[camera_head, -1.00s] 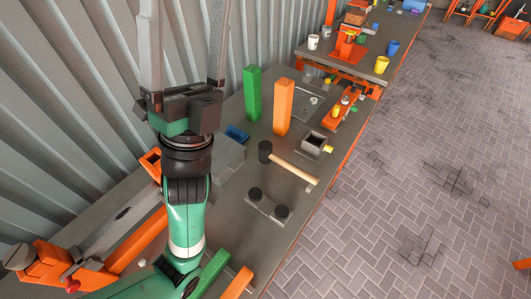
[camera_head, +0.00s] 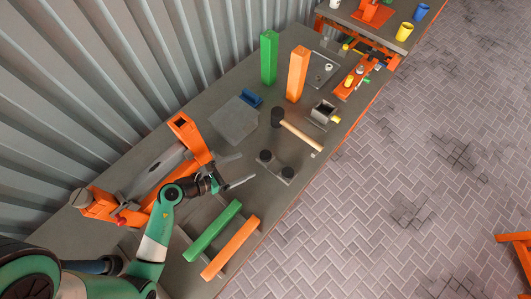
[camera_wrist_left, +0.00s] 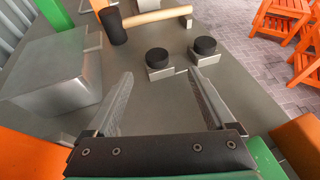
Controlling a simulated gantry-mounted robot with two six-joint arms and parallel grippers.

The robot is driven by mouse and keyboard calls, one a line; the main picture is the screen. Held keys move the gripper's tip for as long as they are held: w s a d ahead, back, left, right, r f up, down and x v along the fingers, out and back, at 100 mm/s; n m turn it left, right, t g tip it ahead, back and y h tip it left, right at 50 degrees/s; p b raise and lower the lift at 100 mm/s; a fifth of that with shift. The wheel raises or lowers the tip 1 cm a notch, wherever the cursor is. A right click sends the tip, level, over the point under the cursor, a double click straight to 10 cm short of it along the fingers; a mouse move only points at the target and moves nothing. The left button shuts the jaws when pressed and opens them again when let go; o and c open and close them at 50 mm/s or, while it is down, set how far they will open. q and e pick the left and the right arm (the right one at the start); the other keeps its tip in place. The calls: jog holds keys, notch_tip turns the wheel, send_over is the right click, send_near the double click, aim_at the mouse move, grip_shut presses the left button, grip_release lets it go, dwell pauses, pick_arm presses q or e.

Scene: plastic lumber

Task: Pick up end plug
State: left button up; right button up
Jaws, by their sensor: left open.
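Two black round end plugs stand on a small grey plate or stand, one at the left (camera_head: 265,156) and one at the right (camera_head: 287,172) in the head view. In the left wrist view the plugs (camera_wrist_left: 157,57) (camera_wrist_left: 205,46) lie just beyond the fingertips. My left gripper (camera_head: 241,168) is open and empty, its fingers spread and pointing toward the plugs without touching them. It also shows in the left wrist view (camera_wrist_left: 160,76). My right gripper is not in view.
A mallet (camera_head: 300,132) lies behind the plugs. A grey block (camera_head: 234,121) is at the left. Upright green (camera_head: 269,58) and orange (camera_head: 297,74) posts stand farther back. Green (camera_head: 213,231) and orange (camera_head: 231,248) bars lie in front. An orange clamp-like fixture (camera_head: 190,137) is close to my arm.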

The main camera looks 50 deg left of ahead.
aim_at(264, 156)
pick_arm(q)
jog(key=x, duration=0.4)
jog(key=shift+r, duration=0.1)
jog(key=x, duration=0.1)
jog(key=b+x, duration=0.1)
jog(key=x, duration=0.1)
jog(key=b+x, duration=0.1)
jog(key=shift+w+a+f, duration=0.25)
jog(key=shift+w, duration=0.25)
grip_shut()
